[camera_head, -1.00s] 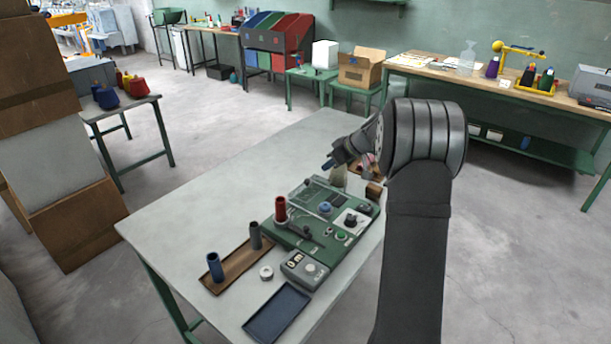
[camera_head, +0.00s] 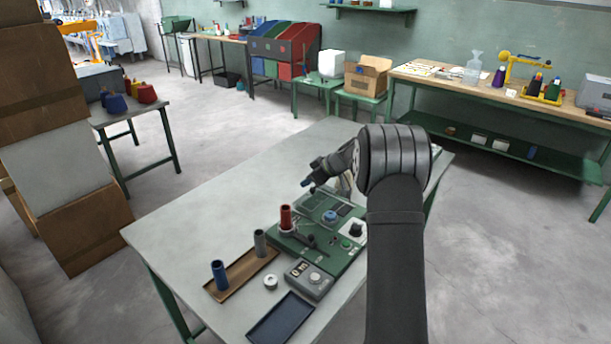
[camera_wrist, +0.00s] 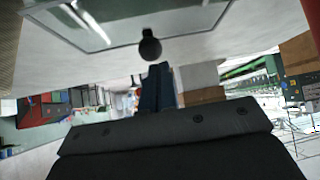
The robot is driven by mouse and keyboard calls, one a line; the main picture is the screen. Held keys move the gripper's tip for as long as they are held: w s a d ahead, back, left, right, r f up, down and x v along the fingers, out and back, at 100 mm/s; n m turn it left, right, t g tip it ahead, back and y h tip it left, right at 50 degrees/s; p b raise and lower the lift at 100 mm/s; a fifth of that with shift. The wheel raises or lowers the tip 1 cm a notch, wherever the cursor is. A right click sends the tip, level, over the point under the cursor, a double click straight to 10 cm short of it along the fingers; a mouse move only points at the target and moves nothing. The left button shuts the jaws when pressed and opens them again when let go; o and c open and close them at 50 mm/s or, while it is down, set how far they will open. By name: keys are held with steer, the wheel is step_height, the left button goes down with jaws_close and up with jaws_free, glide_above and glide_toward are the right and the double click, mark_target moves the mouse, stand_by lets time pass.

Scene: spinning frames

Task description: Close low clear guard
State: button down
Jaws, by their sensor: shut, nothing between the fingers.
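The clear guard, a transparent panel with a thin dark frame, fills the top of the wrist view (camera_wrist: 185,20). A round dark knob (camera_wrist: 150,45) sits at its edge. My gripper (camera_wrist: 154,72) is shut and empty, its blue-grey fingertips close to the knob; I cannot tell if they touch. In the head view my gripper (camera_head: 306,184) is low over the table at the far left corner of the green machine board (camera_head: 292,238). The guard is hard to make out there, partly hidden by my arm.
On the board stand a red spool (camera_head: 286,218) and a blue knob (camera_head: 330,216). In front are a grey control box (camera_head: 309,279), a brown tray (camera_head: 225,286) with two tubes, a white ring (camera_head: 270,282) and a dark blue tray (camera_head: 281,318). The table's left rear is clear.

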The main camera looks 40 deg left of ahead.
mark_target(322, 201)
steer(key=shift+d+f, duration=0.2)
steer(key=shift+d, duration=0.35)
steer(key=d, duration=0.8)
steer(key=shift+w+d, duration=0.1)
steer(key=shift+d, duration=0.2)
steer(key=shift+d+f, duration=0.1)
steer(key=shift+d, duration=0.1)
steer(key=a, duration=0.1)
steer(key=a+r, duration=0.2)
steer(key=a, duration=0.1)
steer(key=shift+s, duration=0.35)
steer(key=v, duration=0.9)
steer(key=shift+d, duration=0.3)
steer(key=shift+r, duration=0.1)
